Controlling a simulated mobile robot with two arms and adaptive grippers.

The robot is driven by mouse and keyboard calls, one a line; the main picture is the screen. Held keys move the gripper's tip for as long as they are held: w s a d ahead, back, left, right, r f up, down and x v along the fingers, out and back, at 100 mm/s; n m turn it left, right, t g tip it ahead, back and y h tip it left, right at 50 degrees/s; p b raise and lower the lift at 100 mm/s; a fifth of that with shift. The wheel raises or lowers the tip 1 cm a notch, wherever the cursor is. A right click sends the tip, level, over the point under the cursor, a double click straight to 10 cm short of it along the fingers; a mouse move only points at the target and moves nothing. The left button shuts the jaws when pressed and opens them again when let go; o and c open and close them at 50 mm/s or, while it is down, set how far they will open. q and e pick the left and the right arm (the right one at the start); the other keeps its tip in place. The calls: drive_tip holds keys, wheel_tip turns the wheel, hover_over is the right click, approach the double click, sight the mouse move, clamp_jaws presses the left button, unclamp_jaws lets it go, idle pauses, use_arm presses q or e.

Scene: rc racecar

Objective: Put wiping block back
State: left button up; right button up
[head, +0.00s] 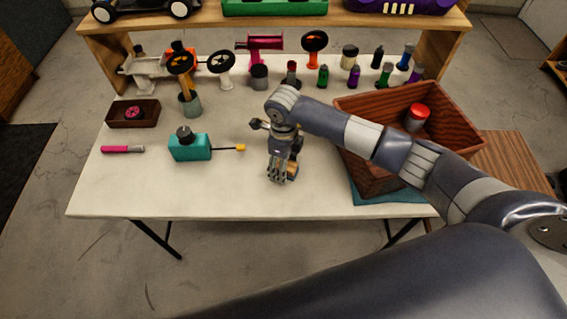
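My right arm reaches in from the right, and its gripper (281,174) points down over the middle of the white table. A small tan-brown block (293,170), which looks like the wiping block, shows at the right side of the fingers, close to the tabletop. The fingers and wrist hide much of it. I cannot tell whether the fingers are closed on it or just beside it. My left gripper is not in view.
A wooden crate (440,156) with a red-topped can (416,118) stands right, over a teal cloth (400,197). A teal box (190,148) with a rod, a pink marker (122,149) and a small brown tray (145,111) lie left. Bottles and tools line the back. The front-left tabletop is clear.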

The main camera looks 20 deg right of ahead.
drive_tip(key=shift+r, duration=0.15)
wheel_tip(320, 180, up, 12)
drive_tip(key=b, duration=0.2)
idle(0.7)
